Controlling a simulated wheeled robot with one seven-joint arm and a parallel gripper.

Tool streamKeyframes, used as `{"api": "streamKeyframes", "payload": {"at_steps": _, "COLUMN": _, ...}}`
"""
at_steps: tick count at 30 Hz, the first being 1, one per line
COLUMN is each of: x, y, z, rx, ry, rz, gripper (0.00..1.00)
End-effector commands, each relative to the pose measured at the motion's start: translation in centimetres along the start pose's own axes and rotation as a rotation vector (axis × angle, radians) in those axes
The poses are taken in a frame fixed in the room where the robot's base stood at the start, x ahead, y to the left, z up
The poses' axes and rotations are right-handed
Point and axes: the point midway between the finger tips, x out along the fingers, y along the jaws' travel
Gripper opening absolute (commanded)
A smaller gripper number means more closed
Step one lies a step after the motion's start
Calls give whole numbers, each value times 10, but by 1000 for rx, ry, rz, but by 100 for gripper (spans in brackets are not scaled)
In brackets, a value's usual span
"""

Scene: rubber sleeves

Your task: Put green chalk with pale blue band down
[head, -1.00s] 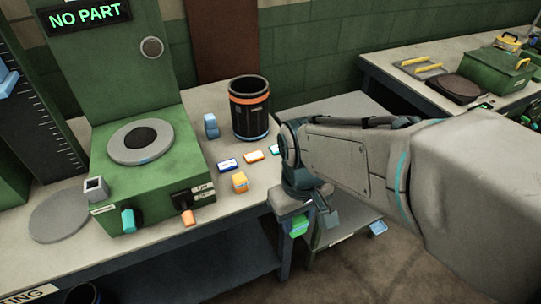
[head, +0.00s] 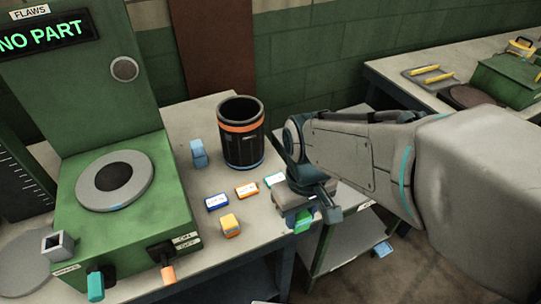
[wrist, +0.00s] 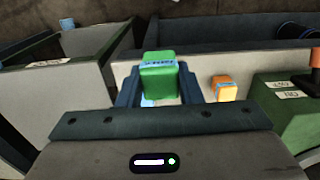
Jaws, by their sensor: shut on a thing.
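The green chalk with the pale blue band (wrist: 158,75) is between the two fingers of my gripper (wrist: 158,88) in the wrist view. In the head view the green chalk (head: 303,222) hangs below my gripper (head: 301,213), near the right edge of the workbench (head: 187,256). My gripper is shut on it. Whether the chalk touches any surface cannot be told.
A green machine (head: 130,225) stands left.

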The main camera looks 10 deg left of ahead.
Motion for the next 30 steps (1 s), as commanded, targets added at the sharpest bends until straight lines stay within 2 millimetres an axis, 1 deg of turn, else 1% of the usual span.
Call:
{"api": "streamKeyframes", "payload": {"at_steps": 7, "x": 1, "y": -3, "z": -2, "rx": -7, "ry": 0, "rz": 0, "gripper": 14}}
{"api": "streamKeyframes", "payload": {"at_steps": 10, "x": 5, "y": -5, "z": -8, "rx": -7, "ry": -3, "rz": -1, "gripper": 14}}
{"api": "streamKeyframes", "payload": {"at_steps": 27, "x": 56, "y": -32, "z": -87, "rx": -4, "ry": -3, "rz": -3, "gripper": 14}}
{"api": "streamKeyframes", "payload": {"at_steps": 30, "x": 63, "y": -36, "z": -99, "rx": -4, "ry": -1, "rz": -3, "gripper": 14}}
